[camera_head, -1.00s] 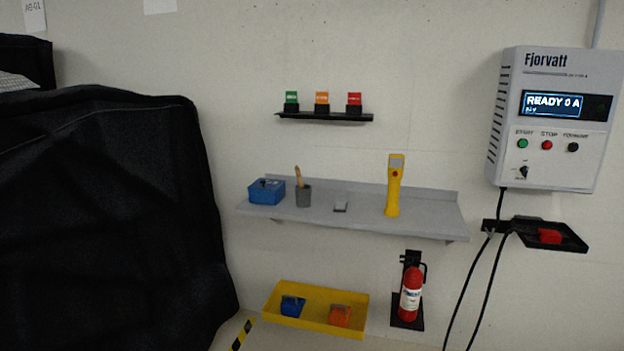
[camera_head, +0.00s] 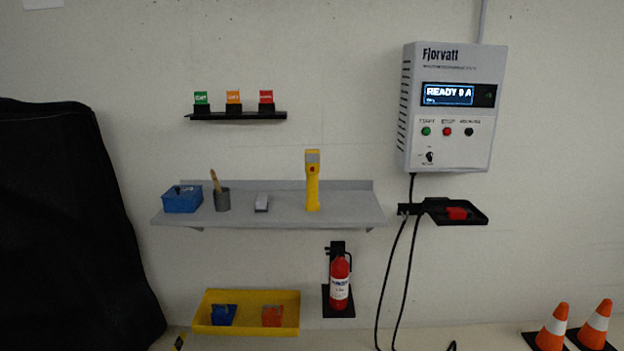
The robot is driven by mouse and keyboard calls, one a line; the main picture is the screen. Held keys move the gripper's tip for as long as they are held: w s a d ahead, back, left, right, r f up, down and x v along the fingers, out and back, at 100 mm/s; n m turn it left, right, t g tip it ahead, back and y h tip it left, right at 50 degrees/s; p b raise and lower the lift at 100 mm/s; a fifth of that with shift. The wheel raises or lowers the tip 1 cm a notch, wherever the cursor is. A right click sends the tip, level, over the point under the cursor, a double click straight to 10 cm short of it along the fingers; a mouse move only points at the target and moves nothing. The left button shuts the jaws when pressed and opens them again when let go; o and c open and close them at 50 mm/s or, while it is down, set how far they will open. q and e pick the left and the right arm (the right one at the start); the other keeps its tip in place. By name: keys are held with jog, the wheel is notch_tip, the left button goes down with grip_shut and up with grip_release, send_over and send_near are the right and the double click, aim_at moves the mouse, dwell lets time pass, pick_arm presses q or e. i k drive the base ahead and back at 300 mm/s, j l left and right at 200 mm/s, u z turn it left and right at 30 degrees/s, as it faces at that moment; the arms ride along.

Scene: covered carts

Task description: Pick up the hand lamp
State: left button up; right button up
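A yellow hand lamp (camera_head: 312,184) with a grey head and a red button stands upright on the right part of the grey wall shelf (camera_head: 345,209). Nothing touches it, and its front is in plain sight. Neither of my grippers is in view.
A fire extinguisher (camera_head: 340,281) and yellow tray (camera_head: 248,328) are below. A black-covered cart (camera_head: 70,230) stands left, cones (camera_head: 553,328) right.

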aim_at(311, 157)
jog(key=i, duration=1.05)
